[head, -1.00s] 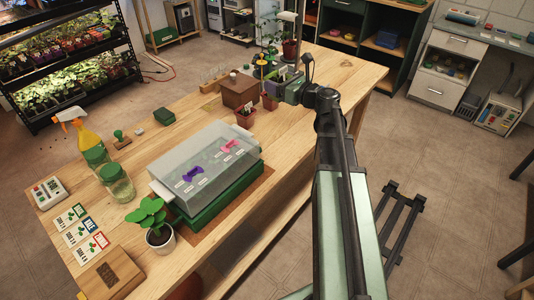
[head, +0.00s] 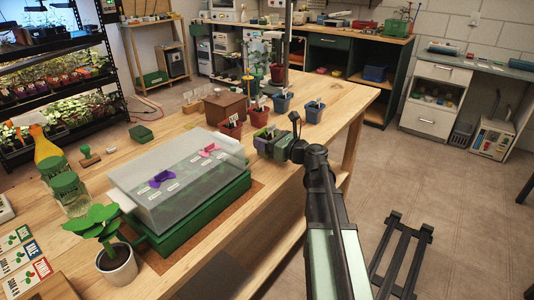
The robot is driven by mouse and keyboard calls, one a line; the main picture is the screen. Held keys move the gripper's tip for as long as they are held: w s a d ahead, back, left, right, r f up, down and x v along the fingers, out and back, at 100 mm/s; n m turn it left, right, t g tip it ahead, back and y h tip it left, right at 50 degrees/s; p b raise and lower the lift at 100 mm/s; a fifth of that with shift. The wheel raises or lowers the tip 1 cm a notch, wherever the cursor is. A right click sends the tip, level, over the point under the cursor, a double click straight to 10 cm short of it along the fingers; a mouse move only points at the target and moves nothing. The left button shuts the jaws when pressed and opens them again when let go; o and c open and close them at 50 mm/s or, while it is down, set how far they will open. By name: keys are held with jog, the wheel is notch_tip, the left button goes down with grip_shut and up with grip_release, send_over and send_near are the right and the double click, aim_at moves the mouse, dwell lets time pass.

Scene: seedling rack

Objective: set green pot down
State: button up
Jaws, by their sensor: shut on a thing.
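My gripper (head: 272,144) is over the front edge of the wooden bench, right of the clear-lidded tray. It is shut on the green pot (head: 262,134), which shows only partly, with dark contents at its top. My arm and jaws hide the rest of the pot. I cannot tell whether its base touches the bench.
Red pots (head: 231,128) and blue pots (head: 314,112) with white labels stand just behind the gripper. A brown box (head: 224,106) is behind them. The lidded tray (head: 190,230) is close on the left. Bare bench (head: 345,95) lies to the right.

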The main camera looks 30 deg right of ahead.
jog(key=shift+f, duration=0.7)
jog(key=o, duration=0.6)
jog(key=shift+f, duration=0.1)
jog(key=shift+c, duration=0.2)
jog(key=o, duration=0.4)
jog(key=shift+s+r+p, duration=0.1)
jog(key=shift+r+p, duration=0.2)
jog(key=shift+r, duration=0.05)
jog(key=v, duration=1.1)
jog(key=shift+s+d+f, duration=0.1)
jog(key=shift+s+d, duration=0.15)
jog(key=shift+s, duration=0.1)
